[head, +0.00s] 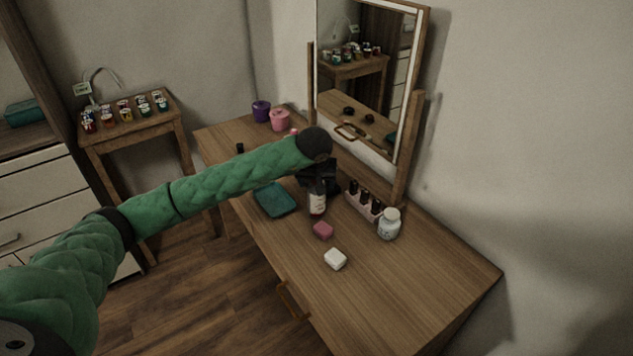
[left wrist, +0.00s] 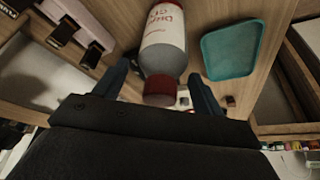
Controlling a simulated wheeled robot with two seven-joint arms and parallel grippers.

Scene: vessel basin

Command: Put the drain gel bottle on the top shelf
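The fingers are apart, with gaps visible on both sides of the cap. In the head view the gripper hides the bottle's upper part. My right gripper is not in view. I cannot tell which surface is the top shelf.
A teal tray (head: 275,200) lies left of the bottle. A mirror (head: 362,105) stands behind. The dresser's front right (head: 420,290) is clear.

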